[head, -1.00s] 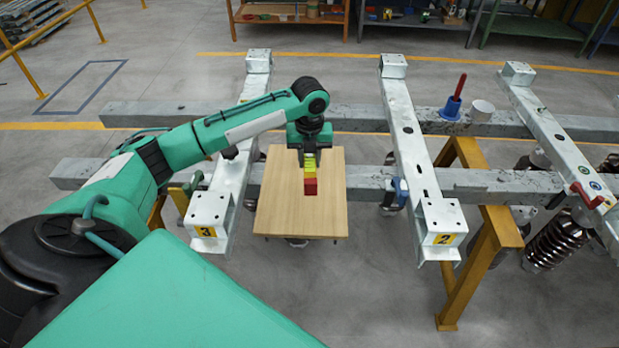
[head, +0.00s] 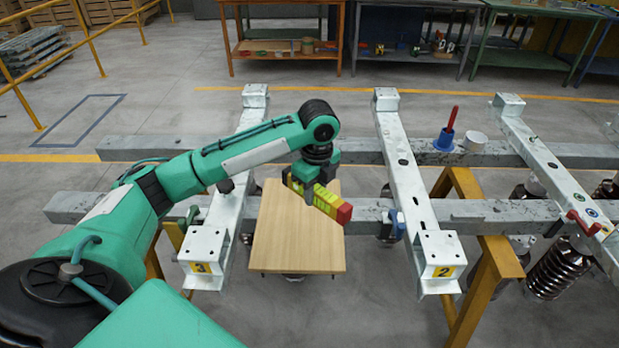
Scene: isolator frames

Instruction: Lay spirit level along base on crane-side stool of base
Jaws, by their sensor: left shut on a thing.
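My left gripper (head: 312,184) is shut on a yellow spirit level (head: 327,202) with red ends. It holds the level above the wooden board, slanting from upper left to lower right. Galvanised base beams run front to back, each with box-shaped stools at its ends. The beam labelled 3 has a near stool (head: 207,249) and a far stool (head: 255,95). The beam labelled 2 has a near stool (head: 440,253) and a far stool (head: 386,99). A third beam at the right has a far stool (head: 508,104). Which stool is crane-side cannot be told. My right gripper is out of view.
The wooden board (head: 300,245) lies between beams 3 and 2. Two long grey rails (head: 500,212) cross under the beams on yellow trestles (head: 490,270). A blue cup with a red-handled tool (head: 446,135) and a white cylinder (head: 475,141) stand on the far rail. Workbenches stand behind.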

